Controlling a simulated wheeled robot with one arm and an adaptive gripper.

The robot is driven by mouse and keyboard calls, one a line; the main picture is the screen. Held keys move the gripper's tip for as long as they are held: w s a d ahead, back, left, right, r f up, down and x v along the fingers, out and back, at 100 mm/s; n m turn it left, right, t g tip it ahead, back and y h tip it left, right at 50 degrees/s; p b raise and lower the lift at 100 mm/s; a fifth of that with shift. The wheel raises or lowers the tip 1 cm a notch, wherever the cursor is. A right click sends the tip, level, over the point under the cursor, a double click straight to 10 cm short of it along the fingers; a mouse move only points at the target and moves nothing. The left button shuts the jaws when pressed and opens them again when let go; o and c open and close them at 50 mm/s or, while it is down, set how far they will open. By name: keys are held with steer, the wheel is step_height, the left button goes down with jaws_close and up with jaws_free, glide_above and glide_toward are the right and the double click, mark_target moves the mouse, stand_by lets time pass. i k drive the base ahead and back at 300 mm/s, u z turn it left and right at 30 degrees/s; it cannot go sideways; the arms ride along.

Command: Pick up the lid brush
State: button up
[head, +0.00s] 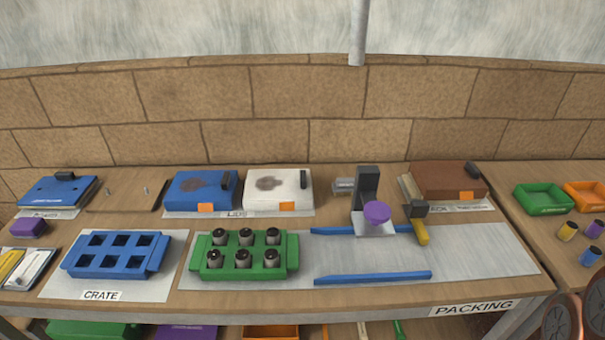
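No object in the head view is plainly marked as the lid brush. One candidate is a small purple block (30,228) with a dark underside, lying at the far left of the bench. Another is a tool with a yellow handle and dark head (420,225), right of the black stand; I cannot tell if it is a brush or a mallet. A blue lid (185,189) and a white lid (298,185), each with a brown stain and an orange tag, lie at the back behind a LID label. My gripper is not in view.
A blue crate (82,267) with empty square pockets sits front left. A green crate (203,256) holds several dark-topped cylinders. Blue rails (372,278) flank bare sheet to its right. A black stand (367,180) with a purple knob (377,212) rises behind. Green (542,198) and orange trays stand right.

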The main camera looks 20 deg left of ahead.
mark_target(345, 187)
steer(key=u, duration=0.85)
steer(key=i, duration=0.95)
steer(key=u, duration=0.75)
